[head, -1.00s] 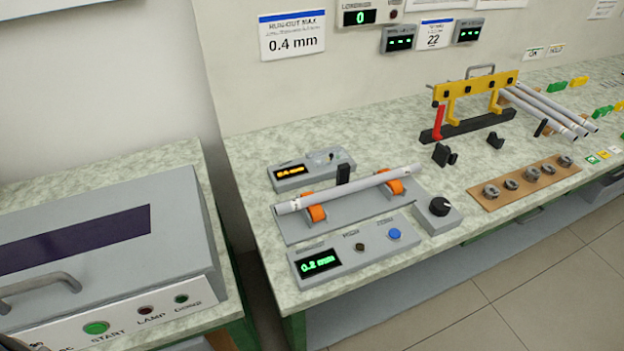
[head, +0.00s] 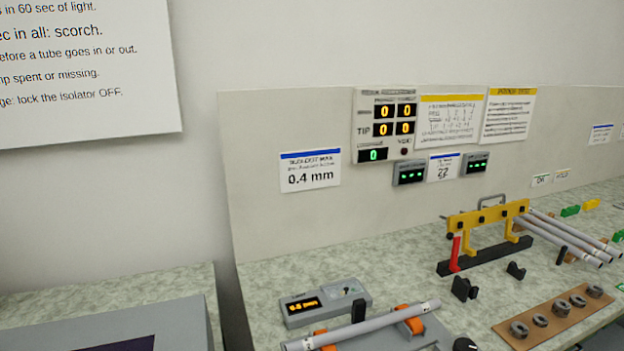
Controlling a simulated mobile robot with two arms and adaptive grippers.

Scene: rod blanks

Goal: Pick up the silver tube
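A silver tube (head: 362,326) lies tilted across two orange rollers (head: 409,320) on a grey fixture at the bottom middle of the head view. Its lower left end is close to the bottom edge of the picture. Several more silver tubes (head: 566,240) lie side by side on the bench at the right, by a yellow frame with a red lever. I cannot tell which tube the task means. Neither of my grippers shows in the head view.
A grey box with an orange display (head: 318,303) stands behind the roller fixture. The yellow frame (head: 487,217) stands on a black bar. A brown board (head: 553,318) holds several metal rings. A grey machine (head: 150,328) is at the lower left. Signs and displays hang on the wall.

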